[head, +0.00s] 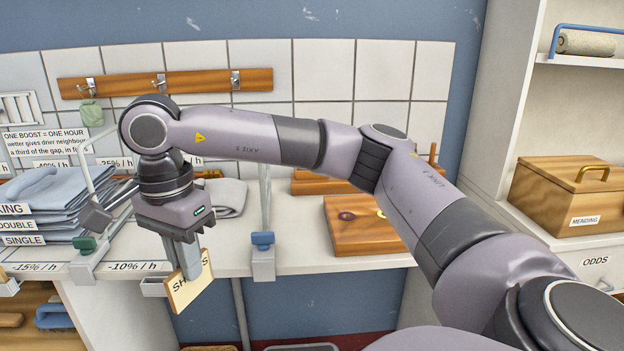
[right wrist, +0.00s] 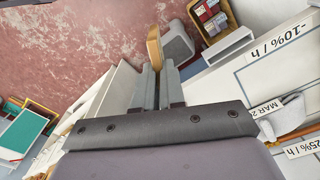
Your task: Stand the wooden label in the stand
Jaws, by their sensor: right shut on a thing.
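The wooden label (head: 192,292) is a thin light board with partly covered dark lettering. My right gripper (head: 188,268) points down and is shut on it in front of the counter edge. In the right wrist view the label (right wrist: 154,46) shows nearly edge-on between the fingertips (right wrist: 156,75). A small pale open holder (head: 153,288) on the counter front, just left of the label, may be the stand; I cannot tell for sure. The label is apart from it in the right wrist view, where the holder (right wrist: 229,46) lies to the right. My left gripper is not in view.
Folded blue-grey cloths (head: 55,205) lie on the counter at left. A blue-topped clamp (head: 263,250) sits at the counter edge right of the label. A wooden board (head: 360,232) lies farther right. Below the edge near the label is open space.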

